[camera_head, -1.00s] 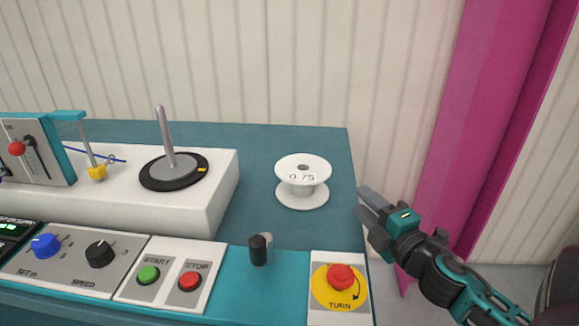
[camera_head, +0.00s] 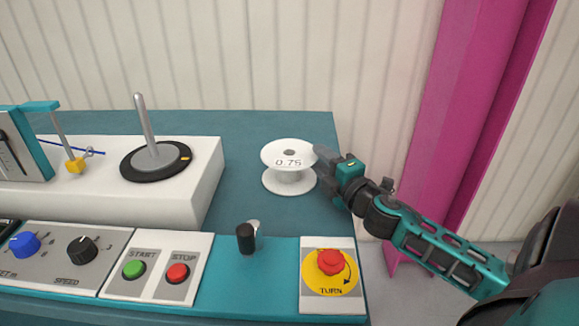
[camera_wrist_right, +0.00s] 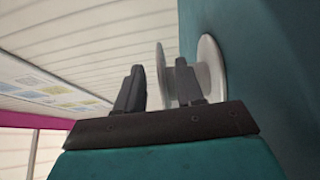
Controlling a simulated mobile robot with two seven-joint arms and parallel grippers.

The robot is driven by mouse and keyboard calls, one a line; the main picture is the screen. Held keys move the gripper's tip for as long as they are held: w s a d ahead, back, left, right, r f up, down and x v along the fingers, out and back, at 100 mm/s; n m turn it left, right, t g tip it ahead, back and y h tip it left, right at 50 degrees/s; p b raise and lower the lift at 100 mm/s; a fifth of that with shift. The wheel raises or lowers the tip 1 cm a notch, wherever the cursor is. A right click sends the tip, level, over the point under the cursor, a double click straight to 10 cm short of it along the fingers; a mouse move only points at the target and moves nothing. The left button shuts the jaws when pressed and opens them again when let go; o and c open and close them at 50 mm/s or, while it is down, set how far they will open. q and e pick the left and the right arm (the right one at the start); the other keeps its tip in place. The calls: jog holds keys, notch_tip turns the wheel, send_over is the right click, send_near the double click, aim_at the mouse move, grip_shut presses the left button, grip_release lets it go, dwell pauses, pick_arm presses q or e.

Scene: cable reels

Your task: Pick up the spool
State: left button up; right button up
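The spool (camera_head: 289,176) is white with two round flanges and "0.75" printed on it. It stands upright on the teal table top, right of the white block. My right gripper (camera_head: 322,163) is at the spool's right side, with its fingertips at the edge of the upper flange. In the right wrist view the two fingers (camera_wrist_right: 158,85) are apart, and the spool's flanges (camera_wrist_right: 210,68) show just beyond them. The upper flange appears lined up with the gap between the fingers; I cannot tell whether they touch it. My left gripper is out of view.
A white block (camera_head: 190,196) carries a black disc with an upright metal rod (camera_head: 145,122). In front are a black-capped knob (camera_head: 246,238), START and STOP buttons (camera_head: 177,273) and a red TURN button (camera_head: 330,262). A pink post (camera_head: 470,110) stands right of the table.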

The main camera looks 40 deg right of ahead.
aim_at(313, 153)
jog(key=shift+w+d, duration=0.15)
jog(key=shift+w, duration=1.65)
grip_shut()
